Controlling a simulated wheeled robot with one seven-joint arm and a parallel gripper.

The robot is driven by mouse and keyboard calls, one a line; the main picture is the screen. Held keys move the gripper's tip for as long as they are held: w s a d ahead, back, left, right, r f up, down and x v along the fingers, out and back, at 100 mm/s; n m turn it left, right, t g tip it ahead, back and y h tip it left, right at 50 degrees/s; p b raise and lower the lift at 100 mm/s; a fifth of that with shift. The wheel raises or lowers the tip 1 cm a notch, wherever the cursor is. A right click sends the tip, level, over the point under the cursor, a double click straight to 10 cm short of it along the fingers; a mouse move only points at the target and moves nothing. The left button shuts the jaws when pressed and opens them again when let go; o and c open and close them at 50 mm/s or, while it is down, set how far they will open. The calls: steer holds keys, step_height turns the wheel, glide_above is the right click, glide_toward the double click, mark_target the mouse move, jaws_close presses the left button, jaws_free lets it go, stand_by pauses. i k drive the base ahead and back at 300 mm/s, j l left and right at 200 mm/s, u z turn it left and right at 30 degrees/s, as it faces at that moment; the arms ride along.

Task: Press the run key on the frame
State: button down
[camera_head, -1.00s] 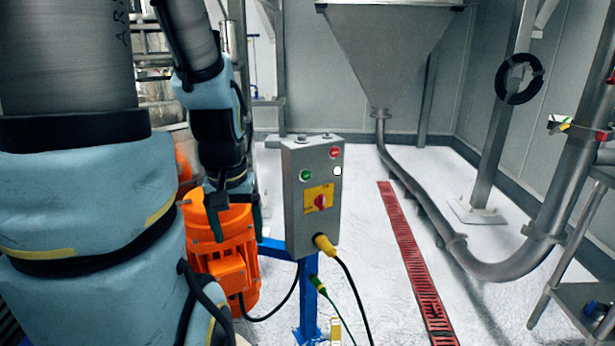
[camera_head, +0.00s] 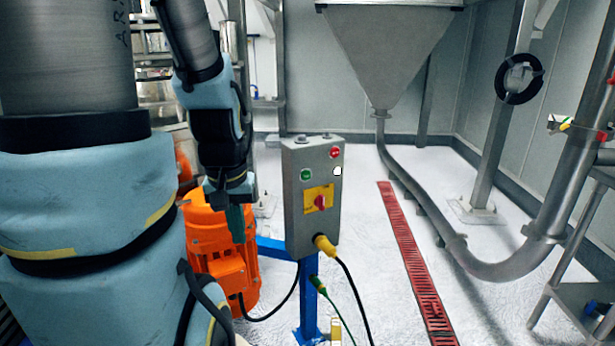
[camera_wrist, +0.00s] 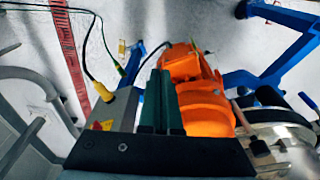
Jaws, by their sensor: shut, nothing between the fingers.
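The grey control box (camera_head: 308,215) stands on a blue post in the head view. Its front carries a green key (camera_head: 306,175), a red key (camera_head: 335,152), a small white spot and a red rotary switch (camera_head: 320,202) on a yellow plate. I cannot read which key is marked run. My gripper (camera_head: 237,232) points down to the left of the box, apart from it, in front of the orange motor. Its green fingers are shut and empty. In the wrist view the shut fingers (camera_wrist: 160,95) show beside the box (camera_wrist: 118,110); the keys are not clear there.
The orange motor (camera_head: 222,262) stands close behind and below my gripper. A yellow plug (camera_head: 324,244) and black cable hang from the box's lower front. A red floor drain (camera_head: 415,265) and a curved steel pipe (camera_head: 490,270) lie to the right. Floor in between is clear.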

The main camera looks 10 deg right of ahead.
mark_target(306, 175)
steer(key=k+j+u, duration=0.25)
steer(key=u, duration=0.25)
steer(key=k+j+u, duration=0.2)
steer(key=u, duration=0.25)
steer(key=j, duration=0.1)
